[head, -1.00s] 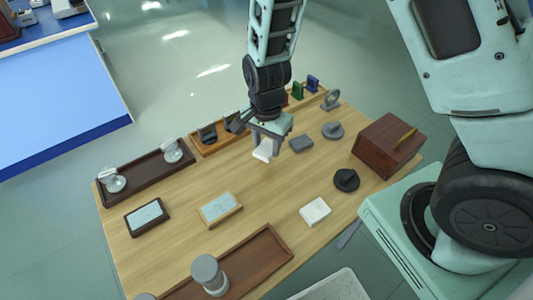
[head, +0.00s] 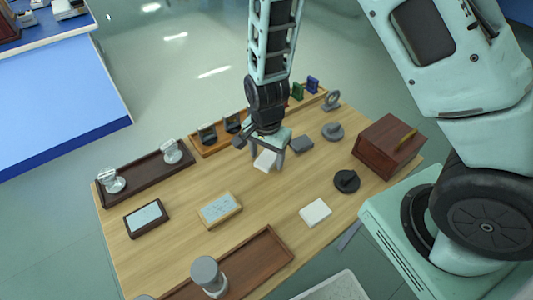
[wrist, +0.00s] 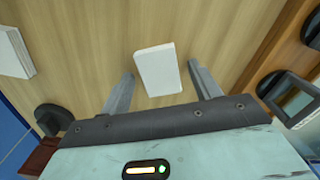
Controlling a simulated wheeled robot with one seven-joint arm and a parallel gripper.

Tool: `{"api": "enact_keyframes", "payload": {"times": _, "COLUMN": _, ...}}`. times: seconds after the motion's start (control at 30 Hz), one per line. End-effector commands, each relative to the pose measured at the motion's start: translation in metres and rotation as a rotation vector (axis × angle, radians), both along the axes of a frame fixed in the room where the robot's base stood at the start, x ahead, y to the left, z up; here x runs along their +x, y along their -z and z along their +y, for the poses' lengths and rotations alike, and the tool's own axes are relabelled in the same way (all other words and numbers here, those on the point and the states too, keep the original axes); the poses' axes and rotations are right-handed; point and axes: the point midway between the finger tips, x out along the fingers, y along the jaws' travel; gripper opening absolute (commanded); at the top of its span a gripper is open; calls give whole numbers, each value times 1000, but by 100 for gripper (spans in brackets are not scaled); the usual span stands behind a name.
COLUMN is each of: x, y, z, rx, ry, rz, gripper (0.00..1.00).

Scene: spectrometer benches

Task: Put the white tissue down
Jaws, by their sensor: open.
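The white tissue (head: 265,161) is a small, flat white piece just below my gripper (head: 267,167), over the back middle of the wooden table. In the wrist view the tissue (wrist: 157,70) lies between and slightly beyond the two fingertips (wrist: 163,78), with a gap on each side. The fingers are spread open and do not grip it. It looks to be on the wood, though its underside is hidden.
A second white block (head: 315,212) lies front right on the table. A brown box (head: 389,146) and a black knob-like piece (head: 346,181) stand to the right. A wooden rack (head: 208,147) is behind; framed plates (head: 219,209) are to the left.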

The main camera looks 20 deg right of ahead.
Motion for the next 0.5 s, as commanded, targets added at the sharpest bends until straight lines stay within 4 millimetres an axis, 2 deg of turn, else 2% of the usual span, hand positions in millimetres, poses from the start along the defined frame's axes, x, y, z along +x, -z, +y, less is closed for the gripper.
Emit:
{"api": "enact_keyframes", "payload": {"times": 0.17, "x": 0, "y": -7, "z": 0, "rx": 0, "ry": -1, "rz": -1, "gripper": 62}}
{"api": "enact_keyframes", "payload": {"times": 0.23, "x": 1, "y": -16, "z": 1, "rx": 1, "ry": -2, "rz": -3, "gripper": 62}}
{"api": "enact_keyframes", "payload": {"times": 0.5, "x": 1, "y": -72, "z": 1, "rx": 1, "ry": -2, "rz": -5, "gripper": 62}}
